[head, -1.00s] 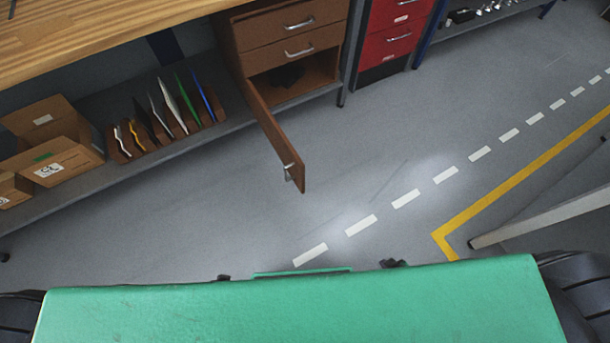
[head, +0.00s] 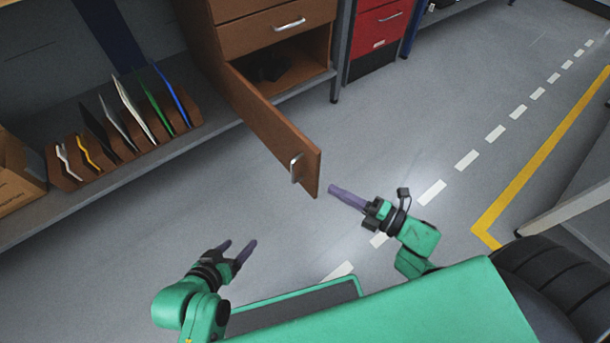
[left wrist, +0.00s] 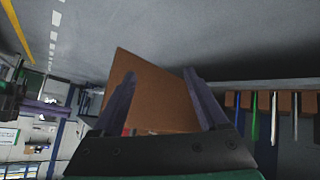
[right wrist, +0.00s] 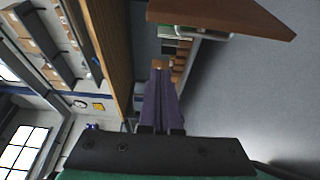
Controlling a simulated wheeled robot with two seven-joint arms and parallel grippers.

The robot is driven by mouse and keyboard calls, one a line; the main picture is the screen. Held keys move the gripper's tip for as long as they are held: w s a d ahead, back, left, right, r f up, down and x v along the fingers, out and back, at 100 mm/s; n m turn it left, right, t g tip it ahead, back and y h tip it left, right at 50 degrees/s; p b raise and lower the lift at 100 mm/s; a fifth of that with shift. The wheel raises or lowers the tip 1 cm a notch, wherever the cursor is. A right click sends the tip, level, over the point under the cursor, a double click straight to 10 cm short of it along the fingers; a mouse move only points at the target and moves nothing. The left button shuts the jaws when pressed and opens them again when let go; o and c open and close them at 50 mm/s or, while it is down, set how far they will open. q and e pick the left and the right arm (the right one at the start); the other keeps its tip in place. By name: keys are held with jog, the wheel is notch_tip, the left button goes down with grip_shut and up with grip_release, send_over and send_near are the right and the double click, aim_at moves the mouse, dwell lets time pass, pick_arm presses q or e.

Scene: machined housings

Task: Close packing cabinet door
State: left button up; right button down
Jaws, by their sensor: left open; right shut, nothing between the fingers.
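The packing cabinet (head: 255,40) has a brown wooden door (head: 265,120) that stands swung open toward me, with a metal handle (head: 295,167) near its free end. A dark object (head: 275,68) lies inside the open compartment. My right gripper (head: 332,189) is shut and empty, just right of the door's free edge and apart from it. My left gripper (head: 238,250) is open and empty, in front of the door on its left side. The door shows between the left fingers in the left wrist view (left wrist: 155,95) and at the top of the right wrist view (right wrist: 235,15).
A file rack (head: 125,145) and cardboard boxes (head: 15,175) sit on the low shelf at left. A red drawer unit (head: 378,40) stands right of the cabinet. The grey floor around the door is clear. A table leg (head: 570,208) is at far right.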

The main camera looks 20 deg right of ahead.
aim_at(319, 167)
jog(key=w+a+b, duration=0.1)
jog(key=w, duration=0.1)
jog(key=w+a+b, duration=0.1)
jog(key=w, duration=0.2)
jog(key=w+a+b, duration=0.1)
jog(key=w, duration=0.2)
jog(key=shift+w, duration=0.15)
pick_arm(q)
jog(key=d+f+t, duration=0.1)
jog(key=d+f+t+h, duration=0.1)
jog(key=d+t, duration=0.1)
jog(key=shift+s+d+f+n, duration=0.1)
jog(key=shift+d+f+n, duration=0.1)
jog(key=shift+n, duration=0.2)
pick_arm(e)
jog(key=shift+w+d+r, duration=0.1)
jog(key=shift+w+d, duration=0.05)
jog(key=shift+d, duration=0.2)
jog(key=shift+d, duration=0.1)
